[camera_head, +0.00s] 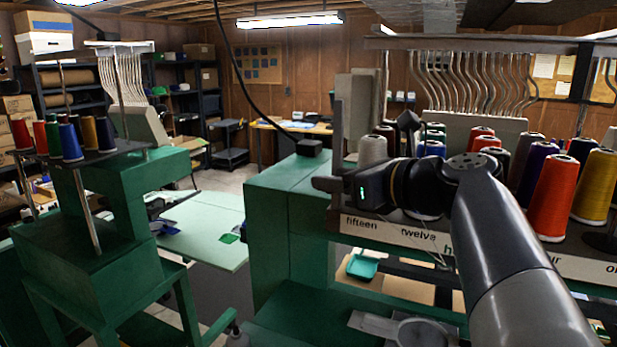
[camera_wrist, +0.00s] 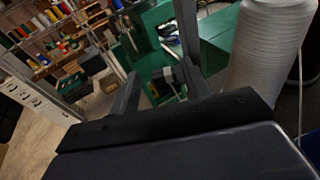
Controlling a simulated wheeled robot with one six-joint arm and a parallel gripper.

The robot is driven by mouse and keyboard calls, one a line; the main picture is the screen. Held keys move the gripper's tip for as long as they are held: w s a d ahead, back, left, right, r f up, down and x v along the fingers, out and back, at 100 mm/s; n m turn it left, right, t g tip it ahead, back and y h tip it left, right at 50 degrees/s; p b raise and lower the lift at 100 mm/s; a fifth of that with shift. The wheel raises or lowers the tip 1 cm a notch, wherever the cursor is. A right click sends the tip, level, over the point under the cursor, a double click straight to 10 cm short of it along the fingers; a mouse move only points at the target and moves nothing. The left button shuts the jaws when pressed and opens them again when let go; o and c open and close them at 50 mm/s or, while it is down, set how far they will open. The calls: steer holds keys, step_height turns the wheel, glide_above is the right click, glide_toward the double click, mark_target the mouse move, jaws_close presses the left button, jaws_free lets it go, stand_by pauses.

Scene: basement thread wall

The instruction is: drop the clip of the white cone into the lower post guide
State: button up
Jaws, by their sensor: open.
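The white cone (camera_head: 373,150) stands at the left end of the thread rack in the head view, partly behind my wrist. In the wrist view the white cone (camera_wrist: 268,48) fills the upper right, close to my gripper. A thin pale strand hangs at its right side. My gripper (camera_wrist: 158,84) is open, with nothing visible between its fingers. A grey upright post (camera_wrist: 187,28) shows just beyond the fingers; it appears to be the post (camera_head: 338,125) at the rack's left end. I cannot make out the clip or the lower post guide.
Several coloured cones, including a red one (camera_head: 553,198), crowd the rack to the right. The labelled white strip (camera_head: 390,228) runs along the rack's front. A second green machine (camera_head: 95,225) stands left. A pale green table (camera_head: 205,228) lies between; open floor shows beyond.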

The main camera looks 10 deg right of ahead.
steer(key=shift+d, duration=0.15)
steer(key=b+v, duration=0.2)
steer(key=v, duration=0.8)
steer(key=shift+s, duration=0.35)
steer(key=shift+r, duration=0.1)
steer(key=p+x, duration=0.2)
steer(key=x, duration=0.8)
steer(key=shift+w, duration=0.4)
steer(key=shift+s+d, duration=0.1)
stand_by(0.4)
